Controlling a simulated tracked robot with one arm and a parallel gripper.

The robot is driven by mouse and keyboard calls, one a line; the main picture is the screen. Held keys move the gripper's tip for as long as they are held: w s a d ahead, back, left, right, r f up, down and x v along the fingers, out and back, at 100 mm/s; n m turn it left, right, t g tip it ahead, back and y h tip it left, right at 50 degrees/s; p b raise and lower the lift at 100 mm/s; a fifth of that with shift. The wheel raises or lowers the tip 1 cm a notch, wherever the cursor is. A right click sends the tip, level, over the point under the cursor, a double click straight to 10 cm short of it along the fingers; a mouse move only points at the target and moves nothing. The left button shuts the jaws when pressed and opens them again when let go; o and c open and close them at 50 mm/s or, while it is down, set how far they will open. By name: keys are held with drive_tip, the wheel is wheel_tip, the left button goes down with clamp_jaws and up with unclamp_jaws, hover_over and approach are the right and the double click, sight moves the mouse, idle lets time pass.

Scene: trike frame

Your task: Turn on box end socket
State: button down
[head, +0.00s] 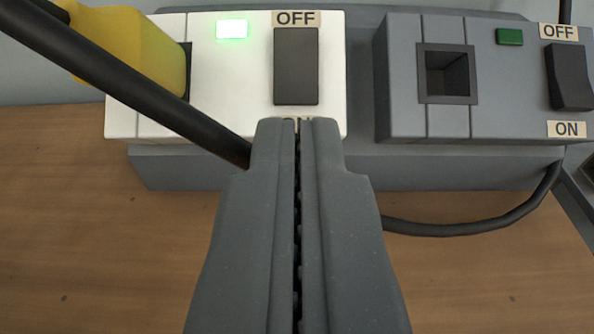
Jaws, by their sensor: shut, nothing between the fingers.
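A white socket unit (235,92) stands at the upper middle, with a yellow plug (135,45) in its left side. Its green light (232,29) is lit. Its dark rocker switch (296,66) has an OFF label above; the label below is mostly hidden by my gripper. To the right, a grey socket unit (400,80) has an empty square socket (446,73), an unlit dark green light (509,37) and a black rocker switch (568,77) between OFF and ON labels. My gripper (297,125) is shut and empty, its tips just below the white unit's switch in the picture; contact cannot be told.
Both units sit on a grey base (210,170) over a brown wooden surface (90,240). A thick black cable (150,95) crosses the upper left to behind my gripper. Another black cable (460,228) curves below the grey unit. A dark edge shows at the far right.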

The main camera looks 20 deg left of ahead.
drive_tip(key=v, duration=0.3)
drive_tip(key=f+v, duration=0.1)
drive_tip(key=v, duration=0.2)
drive_tip(key=shift+f+p, duration=0.1)
drive_tip(key=shift+p, duration=0.2)
wheel_tip(320, 180, up, 29)
drive_tip(key=w+m+t+h, duration=0.1)
drive_tip(key=w+m+h, duration=0.1)
drive_tip(key=h, duration=0.5)
drive_tip(key=s+a+r, duration=0.3)
drive_tip(key=s+r, duration=0.3)
drive_tip(key=s+a+r+m+y, duration=0.1)
drive_tip(key=s+a+r, duration=0.3)
drive_tip(key=s+r, duration=0.2)
drive_tip(key=s+a+r+g+y, duration=0.1)
drive_tip(key=s+a+r, duration=0.2)
drive_tip(key=s+r, duration=0.3)
drive_tip(key=shift+a+r+m, duration=0.3)
drive_tip(key=shift+r, duration=0.4)
drive_tip(key=c, duration=2.1)
unclamp_jaws()
drive_tip(key=shift+s, duration=0.1)
drive_tip(key=shift+c, duration=0.2)
